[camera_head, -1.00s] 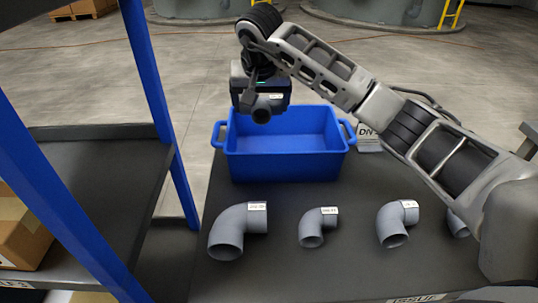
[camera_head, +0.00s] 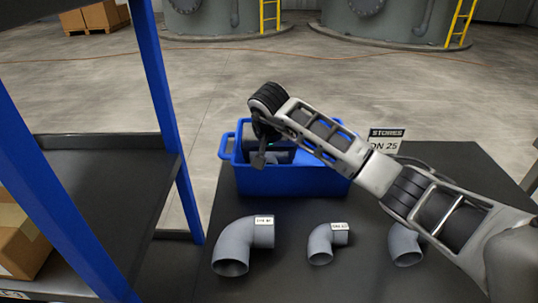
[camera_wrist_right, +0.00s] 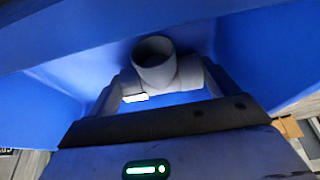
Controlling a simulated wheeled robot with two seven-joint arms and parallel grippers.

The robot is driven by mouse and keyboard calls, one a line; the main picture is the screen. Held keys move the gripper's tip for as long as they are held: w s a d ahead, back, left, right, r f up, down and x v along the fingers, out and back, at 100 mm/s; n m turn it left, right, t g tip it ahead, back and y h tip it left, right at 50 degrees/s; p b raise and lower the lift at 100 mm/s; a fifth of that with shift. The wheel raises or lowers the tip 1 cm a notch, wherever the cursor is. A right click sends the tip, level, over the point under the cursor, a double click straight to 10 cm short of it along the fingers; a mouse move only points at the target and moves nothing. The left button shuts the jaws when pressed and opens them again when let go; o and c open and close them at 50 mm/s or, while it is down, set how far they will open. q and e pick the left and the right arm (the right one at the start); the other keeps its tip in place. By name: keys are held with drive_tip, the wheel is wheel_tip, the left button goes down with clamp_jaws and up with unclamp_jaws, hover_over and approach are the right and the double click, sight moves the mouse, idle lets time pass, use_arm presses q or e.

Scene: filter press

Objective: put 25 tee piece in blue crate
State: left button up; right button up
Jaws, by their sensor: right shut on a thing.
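The blue crate (camera_head: 295,182) stands on the dark table in the head view, and its blue walls (camera_wrist_right: 262,45) fill much of the right wrist view. My right gripper (camera_head: 272,156) is down inside the crate's opening, partly hidden by my own forearm and the front wall. In the right wrist view my right gripper (camera_wrist_right: 160,82) is shut on the grey tee piece (camera_wrist_right: 154,62), with a finger on either side. The tee's open branch faces the camera and a white label shows at its left. I cannot tell whether it touches the crate floor. My left gripper is out of view.
Several grey elbows lie on the table in front of the crate: a large one (camera_head: 243,245), a smaller one (camera_head: 326,242) and another (camera_head: 404,245) partly behind my arm. A DN 25 sign (camera_head: 385,141) stands behind right. A blue-posted shelf (camera_head: 110,190) is at the left.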

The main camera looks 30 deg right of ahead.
drive_tip(key=o, duration=0.7)
drive_tip(key=shift+f, duration=0.1)
drive_tip(key=shift+r, duration=0.4)
drive_tip(key=v, duration=1.1)
drive_tip(key=shift+s+r+p, duration=0.2)
drive_tip(key=shift+p, duration=0.1)
drive_tip(key=shift+r, duration=0.1)
